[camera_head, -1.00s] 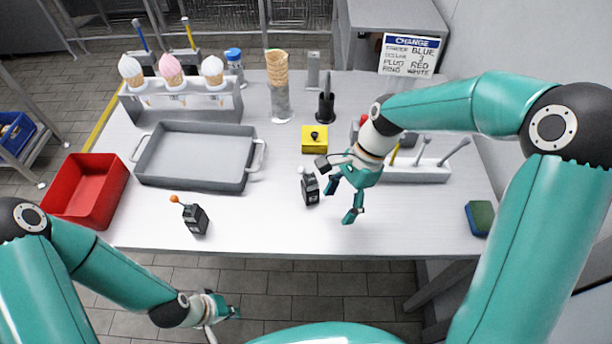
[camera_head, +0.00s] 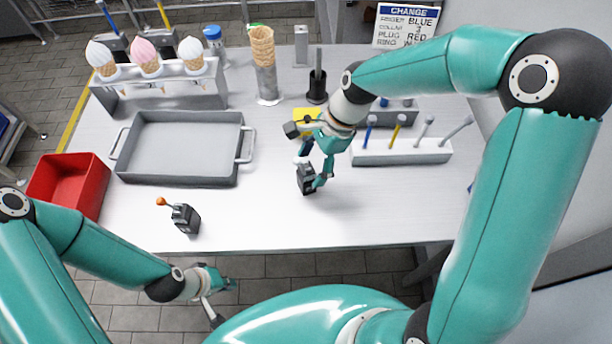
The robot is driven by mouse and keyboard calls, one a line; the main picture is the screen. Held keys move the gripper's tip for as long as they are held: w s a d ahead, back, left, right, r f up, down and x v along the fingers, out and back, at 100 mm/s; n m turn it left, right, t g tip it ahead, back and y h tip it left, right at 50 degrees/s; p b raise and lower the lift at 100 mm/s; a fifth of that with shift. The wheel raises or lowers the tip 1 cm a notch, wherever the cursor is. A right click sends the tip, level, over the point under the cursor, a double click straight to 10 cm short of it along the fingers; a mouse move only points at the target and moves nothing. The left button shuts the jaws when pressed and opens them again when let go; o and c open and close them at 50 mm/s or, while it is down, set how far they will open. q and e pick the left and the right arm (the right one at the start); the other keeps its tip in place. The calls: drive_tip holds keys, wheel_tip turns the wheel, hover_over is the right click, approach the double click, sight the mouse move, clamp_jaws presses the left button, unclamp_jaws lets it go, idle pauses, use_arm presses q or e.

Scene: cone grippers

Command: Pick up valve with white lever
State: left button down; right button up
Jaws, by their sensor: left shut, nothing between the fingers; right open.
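The valve with the white lever (camera_head: 306,181) is a small dark block standing on the table, right of the middle. Its white lever is partly hidden by my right gripper. My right gripper (camera_head: 313,166) is open, with its fingers right at the valve, one finger low along its right side; I cannot tell whether they touch it. A similar dark valve with an orange-tipped lever (camera_head: 185,218) stands at the front left. My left gripper (camera_head: 215,292) is shut and empty, below the table's front edge.
A grey tray (camera_head: 181,180) and a red bin (camera_head: 88,179) lie to the left. A yellow block (camera_head: 302,116) is behind my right gripper. A white rack (camera_head: 400,156) with several coloured sticks stands to its right. The front right tabletop is clear.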

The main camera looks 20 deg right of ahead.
sight(303, 180)
drive_tip(key=shift+p+x, duration=0.45)
drive_tip(key=shift+x, duration=2.65)
clamp_jaws()
drive_tip(key=shift+r, duration=0.15)
